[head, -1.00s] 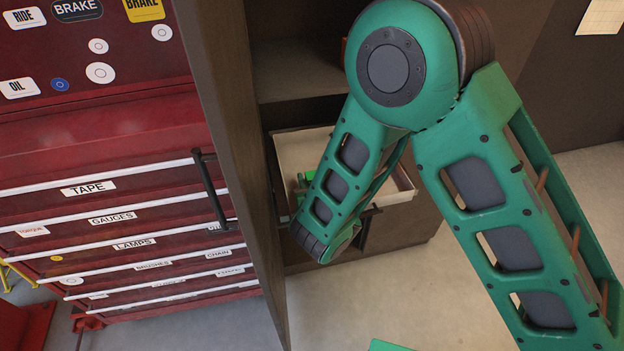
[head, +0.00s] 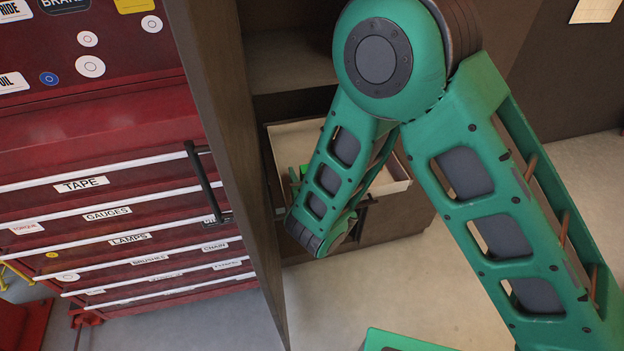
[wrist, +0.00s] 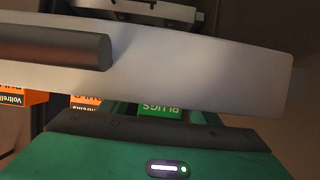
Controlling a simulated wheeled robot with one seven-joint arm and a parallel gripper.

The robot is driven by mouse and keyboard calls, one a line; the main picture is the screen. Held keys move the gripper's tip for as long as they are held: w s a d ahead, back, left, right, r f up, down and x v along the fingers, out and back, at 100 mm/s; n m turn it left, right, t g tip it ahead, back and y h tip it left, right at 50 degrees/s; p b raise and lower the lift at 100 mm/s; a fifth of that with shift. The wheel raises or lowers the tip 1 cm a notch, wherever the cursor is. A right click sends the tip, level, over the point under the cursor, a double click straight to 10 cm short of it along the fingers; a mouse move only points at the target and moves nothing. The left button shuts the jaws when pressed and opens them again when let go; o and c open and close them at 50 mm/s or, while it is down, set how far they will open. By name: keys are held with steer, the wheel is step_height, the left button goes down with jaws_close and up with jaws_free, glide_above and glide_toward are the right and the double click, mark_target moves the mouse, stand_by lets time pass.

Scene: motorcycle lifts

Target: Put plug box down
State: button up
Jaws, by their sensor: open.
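The plug box (wrist: 161,112) is a green box whose PLUGS label reads upside down in the wrist view. Only a small part of it shows, below a pale grey panel. My gripper (wrist: 160,124) is open, with its green body at the bottom of the wrist view and the box in line beyond it. The panel hides the fingertips, so I cannot tell whether they touch the box. In the head view an open drawer (head: 400,185) with a pale inside lies behind my forearm. A small green patch shows there; I cannot tell if it is box or gripper.
Orange boxes (wrist: 22,97) with printed labels are left of the plug box. A dark round bar (wrist: 50,50) crosses the pale panel. A red drawer cabinet (head: 110,150) stands left, with a brown upright panel (head: 225,150) beside it.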

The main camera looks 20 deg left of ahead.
steer(key=v, duration=1.1)
steer(key=shift+s+d, duration=0.1)
steer(key=shift+s, duration=0.15)
steer(key=shift+r, duration=0.1)
